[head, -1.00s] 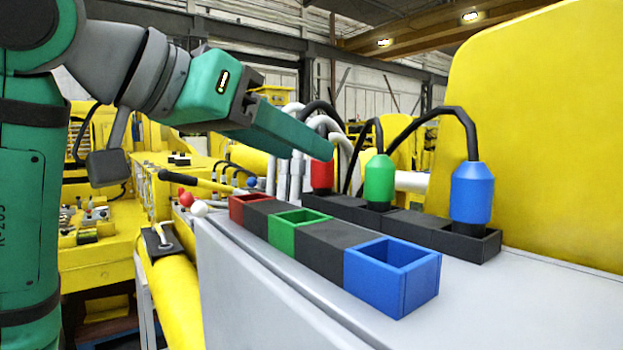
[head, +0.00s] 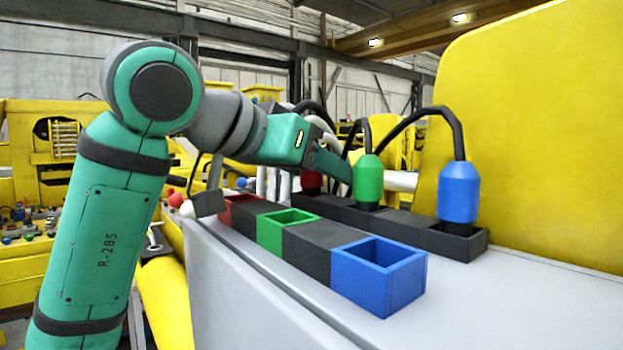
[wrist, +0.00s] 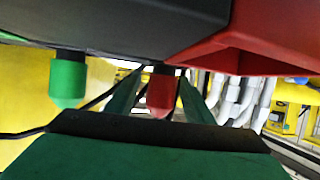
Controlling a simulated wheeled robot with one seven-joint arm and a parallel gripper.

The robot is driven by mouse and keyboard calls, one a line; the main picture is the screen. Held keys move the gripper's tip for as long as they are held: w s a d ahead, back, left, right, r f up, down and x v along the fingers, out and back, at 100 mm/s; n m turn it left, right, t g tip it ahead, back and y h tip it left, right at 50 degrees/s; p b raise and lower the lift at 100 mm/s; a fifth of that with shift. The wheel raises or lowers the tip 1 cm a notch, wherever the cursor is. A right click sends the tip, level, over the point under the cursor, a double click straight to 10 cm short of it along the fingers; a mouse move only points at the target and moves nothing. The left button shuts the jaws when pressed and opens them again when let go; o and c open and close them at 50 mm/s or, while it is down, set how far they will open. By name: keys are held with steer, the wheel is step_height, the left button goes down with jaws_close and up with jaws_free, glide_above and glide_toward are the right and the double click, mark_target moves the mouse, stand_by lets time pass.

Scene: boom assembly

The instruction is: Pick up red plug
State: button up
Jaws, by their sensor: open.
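The red plug (head: 311,181) stands in the dark rear socket row, mostly hidden behind my gripper (head: 338,168) in the head view. In the wrist view, the red plug (wrist: 161,93) shows between the two green fingers of my gripper (wrist: 160,82), which are apart and not closed on it. How far the fingers reach along the plug is hard to tell. The green plug (head: 367,180) stands just right of my fingertips in the head view; it also shows at the left of the wrist view (wrist: 68,82).
A blue plug (head: 458,192) stands farther right. In front is a row with red (head: 240,215), green (head: 270,232) and blue (head: 378,285) open boxes joined by dark blocks. Black cables arch from the plugs. A yellow panel (head: 540,130) rises behind.

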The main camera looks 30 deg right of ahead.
steer(key=shift+d+f, duration=0.1)
steer(key=shift+d, duration=0.15)
steer(key=c, duration=1.1)
steer(key=shift+c, duration=0.2)
step_height(320, 180, up, 10)
steer(key=shift+w+a, duration=0.1)
